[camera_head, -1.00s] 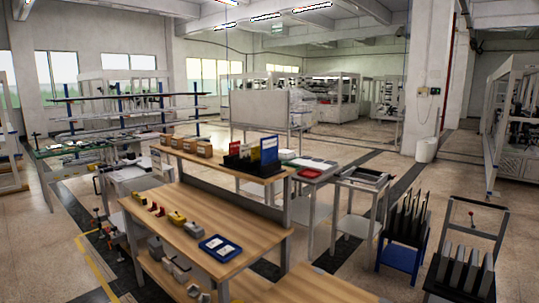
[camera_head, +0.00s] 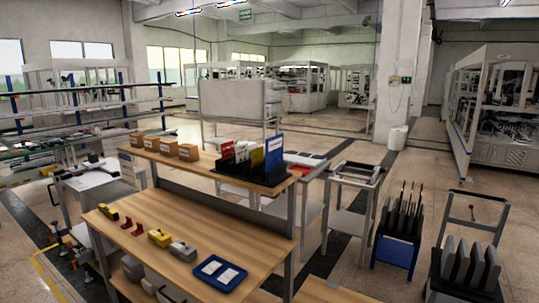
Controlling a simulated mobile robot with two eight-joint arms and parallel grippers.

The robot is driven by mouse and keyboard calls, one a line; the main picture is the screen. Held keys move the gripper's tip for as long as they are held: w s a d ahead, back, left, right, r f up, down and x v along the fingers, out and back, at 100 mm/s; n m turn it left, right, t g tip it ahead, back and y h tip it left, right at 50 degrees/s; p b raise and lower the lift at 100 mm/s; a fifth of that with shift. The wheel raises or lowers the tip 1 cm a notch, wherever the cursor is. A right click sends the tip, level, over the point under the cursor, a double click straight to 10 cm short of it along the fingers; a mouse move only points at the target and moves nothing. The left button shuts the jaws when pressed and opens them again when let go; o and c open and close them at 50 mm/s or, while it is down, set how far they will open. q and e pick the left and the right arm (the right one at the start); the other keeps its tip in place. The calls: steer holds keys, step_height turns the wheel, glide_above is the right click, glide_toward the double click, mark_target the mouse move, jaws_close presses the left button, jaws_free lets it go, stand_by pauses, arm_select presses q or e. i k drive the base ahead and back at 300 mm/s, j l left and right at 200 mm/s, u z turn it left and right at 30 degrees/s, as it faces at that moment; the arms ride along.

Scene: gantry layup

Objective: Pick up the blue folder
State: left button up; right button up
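The blue folder (camera_head: 274,154) stands upright at the right end of a black rack (camera_head: 256,177) on the upper shelf of the wooden workbench. A yellow folder (camera_head: 257,157), a red-and-white one (camera_head: 242,153) and dark dividers stand to its left in the same rack. The lower part of the blue folder is hidden by the rack. Neither of my grippers shows in the view.
The workbench (camera_head: 150,221) holds a blue tray (camera_head: 219,273), yellow tools (camera_head: 159,237) and red brackets (camera_head: 132,226). Cardboard boxes (camera_head: 167,147) line the upper shelf's left. Carts (camera_head: 398,232) stand right of the bench. Floor beyond is partly open.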

mark_target(274, 145)
steer(key=i+j, duration=0.2)
steer(key=i+j+z, duration=0.15)
steer(key=j, duration=0.3)
steer(key=i+j, duration=0.3)
steer(key=i+j+z, duration=0.1)
steer(key=j, duration=0.25)
steer(key=i+j, duration=0.3)
steer(key=i+j+z, duration=0.15)
steer(key=j, duration=0.25)
